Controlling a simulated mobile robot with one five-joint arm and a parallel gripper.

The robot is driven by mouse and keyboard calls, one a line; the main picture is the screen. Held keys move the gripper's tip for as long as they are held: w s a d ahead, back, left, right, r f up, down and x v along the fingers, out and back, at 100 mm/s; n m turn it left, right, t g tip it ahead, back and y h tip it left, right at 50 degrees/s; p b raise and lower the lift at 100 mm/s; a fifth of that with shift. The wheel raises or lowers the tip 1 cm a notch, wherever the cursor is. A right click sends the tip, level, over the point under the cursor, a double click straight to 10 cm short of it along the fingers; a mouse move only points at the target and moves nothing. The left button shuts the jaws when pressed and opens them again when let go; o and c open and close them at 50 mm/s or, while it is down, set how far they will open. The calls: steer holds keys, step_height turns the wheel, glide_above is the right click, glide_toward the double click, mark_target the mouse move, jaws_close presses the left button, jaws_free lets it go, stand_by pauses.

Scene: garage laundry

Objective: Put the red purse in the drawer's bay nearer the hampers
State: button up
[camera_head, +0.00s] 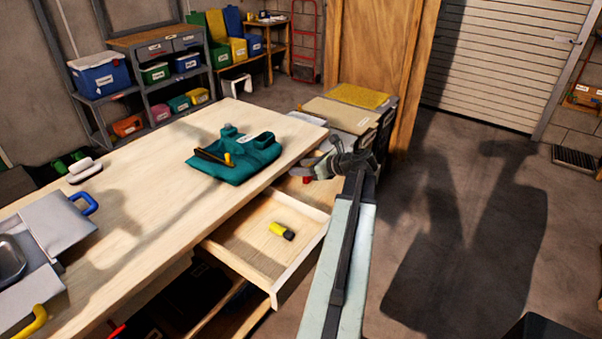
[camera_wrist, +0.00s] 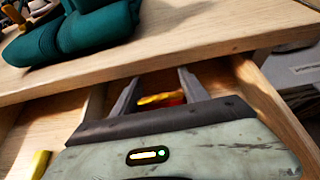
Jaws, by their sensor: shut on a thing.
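The red purse (camera_head: 306,180) is mostly hidden by my gripper in the head view. In the wrist view the small red purse (camera_wrist: 172,101), with a yellow part along its top, sits between the two fingers. My gripper (camera_head: 316,174) is shut on it; its fingers (camera_wrist: 158,88) point towards the table edge. The wooden drawer (camera_head: 284,279) is pulled out under the tabletop. My gripper is at the drawer's far bay, on the hamper side. A divider (camera_wrist: 95,106) shows left of the fingers. Whether the purse touches the bay floor I cannot tell.
A yellow and black object (camera_head: 282,231) lies in the nearer bay. Teal cloth (camera_head: 236,158) lies on the tabletop (camera_head: 150,180) above the drawer. Hampers with lids (camera_head: 340,115) stand past the table's far end. Open floor lies to the right.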

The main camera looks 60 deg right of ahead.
steer(key=shift+w+f, duration=0.45)
steer(key=shift+f, duration=0.25)
steer(key=shift+r, duration=0.2)
steer(key=shift+f, duration=0.25)
steer(key=o, duration=1.4)
steer(key=shift+r, duration=0.1)
steer(key=shift+c, duration=0.2)
steer(key=shift+r, duration=0.15)
steer(key=p+v, duration=0.5)
steer(key=v, duration=0.7)
